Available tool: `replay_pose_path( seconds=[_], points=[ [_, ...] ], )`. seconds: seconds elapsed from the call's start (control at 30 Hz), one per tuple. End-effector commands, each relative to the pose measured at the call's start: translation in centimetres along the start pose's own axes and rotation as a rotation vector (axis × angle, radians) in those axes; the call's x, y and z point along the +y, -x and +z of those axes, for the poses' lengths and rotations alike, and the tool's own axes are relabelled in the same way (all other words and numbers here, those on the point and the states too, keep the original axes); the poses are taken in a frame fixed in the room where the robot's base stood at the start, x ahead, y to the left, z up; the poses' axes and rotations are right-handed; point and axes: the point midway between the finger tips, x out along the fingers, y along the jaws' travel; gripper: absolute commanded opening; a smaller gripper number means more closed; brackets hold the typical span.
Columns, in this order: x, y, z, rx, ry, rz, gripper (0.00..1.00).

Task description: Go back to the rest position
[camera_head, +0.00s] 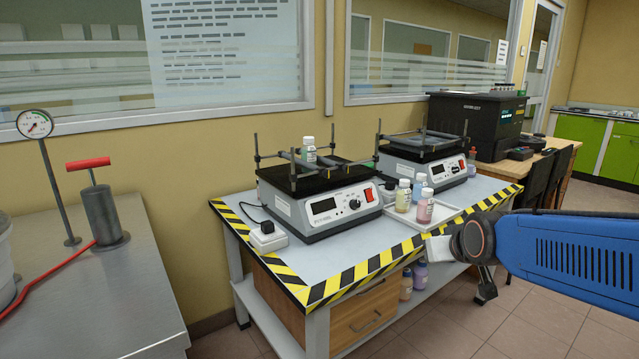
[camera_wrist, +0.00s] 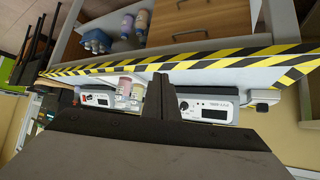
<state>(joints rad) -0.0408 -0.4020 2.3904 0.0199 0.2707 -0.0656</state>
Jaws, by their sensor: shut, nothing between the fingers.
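My gripper (camera_head: 485,291) is at the right in the head view, in front of the bench with the yellow-black striped edge (camera_head: 365,268). It points downward below my blue arm. In the wrist view my gripper's fingers (camera_wrist: 160,80) are together with nothing between them. The fingers appear apart from the bench and its equipment. The wrist view is turned over, with the bench's lower shelf at the top.
Two shakers (camera_head: 325,200) (camera_head: 428,162) stand on the bench. A white tray (camera_head: 446,218) holds several bottles. A metal table (camera_head: 95,290) with a hand pump (camera_head: 101,210) is at left. Floor at lower right is clear.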

Motion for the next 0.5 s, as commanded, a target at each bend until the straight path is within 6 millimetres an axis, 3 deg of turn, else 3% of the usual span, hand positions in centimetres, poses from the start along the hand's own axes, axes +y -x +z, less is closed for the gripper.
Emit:
replay_pose_path(
  seconds=[0.1,0.5],
  points=[
    [0.1,3.3,3.9,-0.087,-0.015,0.002,0.00],
    [0.1,12.9,17.4,-0.381,-0.061,0.013,0.00]
  ],
)
